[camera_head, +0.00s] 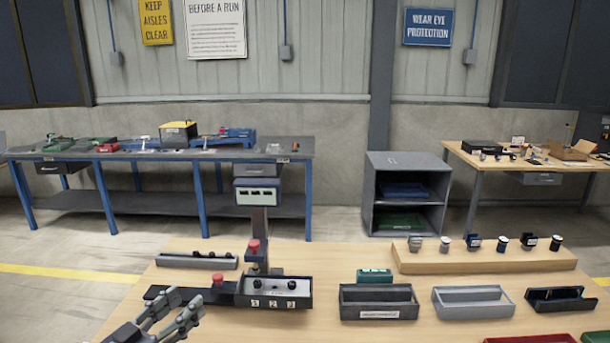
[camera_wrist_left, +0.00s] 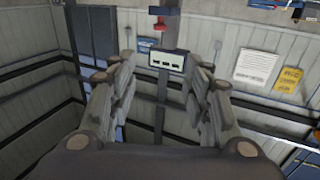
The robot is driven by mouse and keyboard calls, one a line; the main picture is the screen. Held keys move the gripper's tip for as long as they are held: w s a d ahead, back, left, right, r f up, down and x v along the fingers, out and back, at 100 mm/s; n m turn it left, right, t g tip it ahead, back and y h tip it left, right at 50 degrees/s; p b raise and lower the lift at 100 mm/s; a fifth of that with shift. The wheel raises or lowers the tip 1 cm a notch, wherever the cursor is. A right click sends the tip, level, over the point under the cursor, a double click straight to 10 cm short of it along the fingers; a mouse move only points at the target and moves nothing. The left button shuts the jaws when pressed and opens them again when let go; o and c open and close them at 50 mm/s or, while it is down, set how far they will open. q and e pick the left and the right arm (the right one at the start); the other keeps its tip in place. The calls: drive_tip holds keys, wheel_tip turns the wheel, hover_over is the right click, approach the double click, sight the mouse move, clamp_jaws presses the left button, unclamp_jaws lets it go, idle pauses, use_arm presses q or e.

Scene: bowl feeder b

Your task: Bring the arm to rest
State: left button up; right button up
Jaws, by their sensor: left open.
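My left gripper (camera_head: 176,312) is at the lower left of the head view, over the front left part of the wooden table (camera_head: 210,268). Its two fingers are spread apart, with nothing between them. It is left of and nearer than the dark station with the numbered front (camera_head: 275,292). In the left wrist view the same gripper (camera_wrist_left: 163,70) shows its fingers wide apart and empty. Between and beyond them is the grey display box (camera_wrist_left: 166,61) on its post, with a red knob above it in that tilted view. My right gripper is in neither view.
The station's post (camera_head: 260,225) rises close to my left gripper. A dark bin (camera_head: 379,302), a grey bin (camera_head: 473,302) and a black tray (camera_head: 560,299) stand to the right. A wooden riser (camera_head: 485,262) holds several small parts. Bare tabletop lies between gripper and left edge.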

use_arm(q)
drive_tip(key=s+d+f+g+y, duration=0.1)
drive_tip(key=s+d+f+g, duration=0.25)
drive_tip(key=s+f, duration=0.4)
drive_tip(key=s+d+f+g+y, duration=0.1)
drive_tip(key=s+d+f+g, duration=0.2)
drive_tip(key=s+d+f, duration=0.45)
drive_tip(key=s+a+f+n+g+y, duration=0.2)
drive_tip(key=s+a+f+g+y, duration=0.15)
drive_tip(key=s, duration=0.45)
drive_tip(key=s+a+f+n+g+y, duration=0.1)
drive_tip(key=s+a+f+g+y, duration=0.15)
drive_tip(key=s+f, duration=0.45)
wheel_tip(320, 180, down, 24)
drive_tip(key=s+g, duration=0.2)
drive_tip(key=s, duration=0.1)
drive_tip(key=s+a+f, duration=0.2)
drive_tip(key=s+f, duration=0.6)
drive_tip(key=s+a+f+b, duration=0.1)
drive_tip(key=s+f, duration=0.8)
drive_tip(key=shift+a+f+m+g+h, duration=0.2)
drive_tip(key=shift+a+m+g+h, duration=0.1)
drive_tip(key=shift+a+g, duration=0.15)
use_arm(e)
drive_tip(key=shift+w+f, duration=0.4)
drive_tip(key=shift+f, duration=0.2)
use_arm(q)
drive_tip(key=shift+s, duration=0.1)
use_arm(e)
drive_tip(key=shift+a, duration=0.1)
